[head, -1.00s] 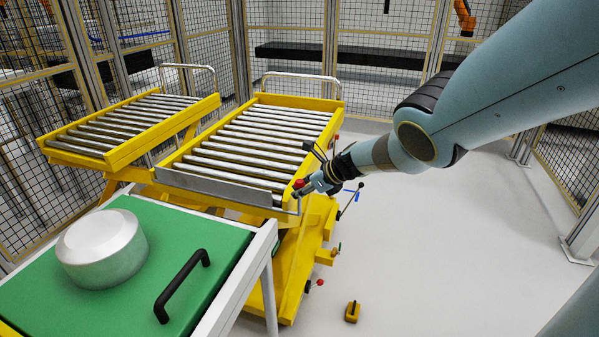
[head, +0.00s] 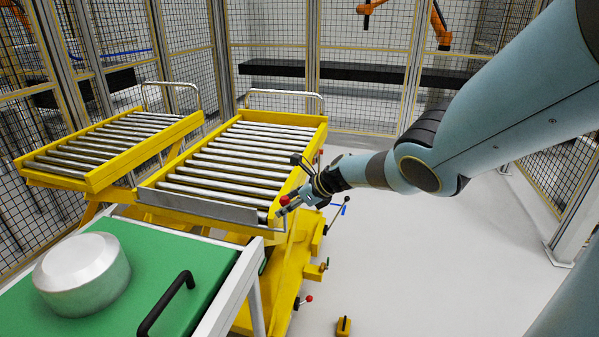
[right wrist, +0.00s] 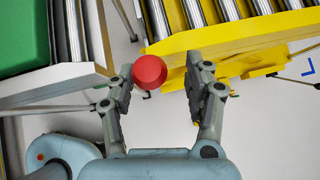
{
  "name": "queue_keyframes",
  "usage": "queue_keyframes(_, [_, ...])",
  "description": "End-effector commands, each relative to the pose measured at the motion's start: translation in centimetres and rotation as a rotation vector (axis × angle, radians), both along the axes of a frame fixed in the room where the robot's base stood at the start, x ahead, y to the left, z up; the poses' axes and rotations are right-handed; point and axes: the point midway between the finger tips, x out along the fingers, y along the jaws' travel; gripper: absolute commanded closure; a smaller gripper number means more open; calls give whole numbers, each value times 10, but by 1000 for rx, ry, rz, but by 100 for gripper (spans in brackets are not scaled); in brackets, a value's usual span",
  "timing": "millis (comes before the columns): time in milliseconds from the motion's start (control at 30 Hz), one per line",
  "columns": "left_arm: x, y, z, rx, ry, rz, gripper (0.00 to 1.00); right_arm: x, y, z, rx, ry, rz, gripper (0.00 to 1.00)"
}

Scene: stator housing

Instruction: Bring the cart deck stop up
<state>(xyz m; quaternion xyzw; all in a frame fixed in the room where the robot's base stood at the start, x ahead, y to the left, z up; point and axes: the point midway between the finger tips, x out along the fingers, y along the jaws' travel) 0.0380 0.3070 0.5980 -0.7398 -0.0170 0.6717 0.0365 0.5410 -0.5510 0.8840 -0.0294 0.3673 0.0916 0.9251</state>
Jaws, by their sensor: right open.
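The deck stop (head: 195,205) is a grey plate along the near end of the yellow roller cart (head: 245,165). A thin bent rod at its right end leads to a red knob (head: 284,200). In the right wrist view the red knob (right wrist: 150,72) lies between the open fingers, closer to the left finger. My right gripper (head: 287,209) is open at the cart's near right corner. It also shows in the right wrist view (right wrist: 161,82), with a gap to the right finger; contact with the left finger is unclear. My left gripper is not in view.
A green-topped table (head: 190,262) with a silver round part (head: 82,272) and a black handle (head: 165,303) stands in front. Another roller cart (head: 105,150) is at left. A lever (head: 338,213) sits right of the cart. The floor at right is clear.

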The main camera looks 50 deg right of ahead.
Motion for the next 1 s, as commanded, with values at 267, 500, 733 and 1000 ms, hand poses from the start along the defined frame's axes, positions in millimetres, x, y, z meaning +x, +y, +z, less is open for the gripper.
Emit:
queue_keyframes(267, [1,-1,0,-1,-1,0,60,-20,-1,18,-4,2,5,48])
queue_keyframes(500, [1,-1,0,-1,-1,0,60,-40,-5,38,-1,1,4,48])
queue_keyframes(733, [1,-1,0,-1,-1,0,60,-47,-5,45,3,0,3,48])
queue_keyframes(1000, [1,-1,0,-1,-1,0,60,-47,-5,46,3,1,2,48])
